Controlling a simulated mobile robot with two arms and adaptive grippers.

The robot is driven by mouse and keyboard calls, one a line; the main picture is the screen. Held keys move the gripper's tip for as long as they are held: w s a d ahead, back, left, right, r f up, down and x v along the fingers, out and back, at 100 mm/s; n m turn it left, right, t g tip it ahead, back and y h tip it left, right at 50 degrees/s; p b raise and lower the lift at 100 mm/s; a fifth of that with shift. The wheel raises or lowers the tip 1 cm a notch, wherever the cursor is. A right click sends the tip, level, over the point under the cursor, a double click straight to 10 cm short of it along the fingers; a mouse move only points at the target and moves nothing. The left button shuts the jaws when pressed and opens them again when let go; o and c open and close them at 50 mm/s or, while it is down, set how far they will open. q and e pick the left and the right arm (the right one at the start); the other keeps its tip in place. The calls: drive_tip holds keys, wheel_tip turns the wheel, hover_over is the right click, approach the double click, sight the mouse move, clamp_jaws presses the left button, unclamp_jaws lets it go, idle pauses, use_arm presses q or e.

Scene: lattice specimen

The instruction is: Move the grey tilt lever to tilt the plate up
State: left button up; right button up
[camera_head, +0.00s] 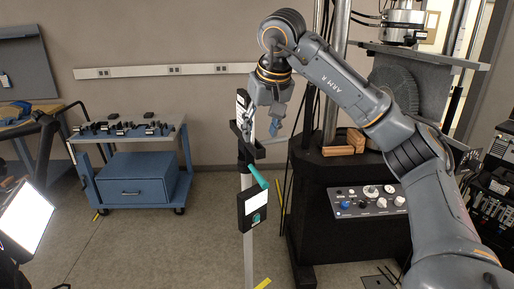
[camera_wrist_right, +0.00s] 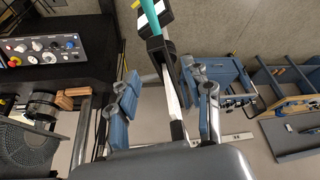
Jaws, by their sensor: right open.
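My right gripper (camera_head: 262,124) is open in the head view, level with a black clamp (camera_head: 247,146) on a pale upright post (camera_head: 247,185). In the right wrist view its blue fingers (camera_wrist_right: 165,105) stand apart on either side of the post (camera_wrist_right: 170,92); I see no grip on it. A grey plate (camera_head: 440,60) with a rounded dark grey part (camera_head: 420,85) below it is on the machine at the upper right, behind my right arm. I cannot single out the grey tilt lever with certainty. My left gripper is not in view.
A black device with a white label (camera_head: 252,208) and a teal part hangs on the post. The black machine base (camera_head: 310,215) carries a control panel (camera_head: 368,200) and wooden blocks (camera_head: 343,150). A blue cart (camera_head: 140,178) stands at the left. Open floor lies between cart and post.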

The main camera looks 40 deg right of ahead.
sight(260, 146)
drive_tip(key=p+x, duration=0.1)
drive_tip(key=x, duration=0.6)
drive_tip(key=shift+w+f+p, duration=0.15)
drive_tip(key=shift+f+p, duration=0.1)
drive_tip(key=shift+p, duration=0.1)
clamp_jaws()
drive_tip(key=shift+d+f+y+b, duration=0.25)
drive_tip(key=shift+y+b, duration=0.35)
drive_tip(key=shift+b, duration=0.05)
drive_tip(key=shift+d+m+t+y+b, duration=0.15)
drive_tip(key=shift+m+t+y+b, duration=0.2)
drive_tip(key=shift+y+b, duration=0.3)
drive_tip(key=shift+r, duration=0.25)
unclamp_jaws()
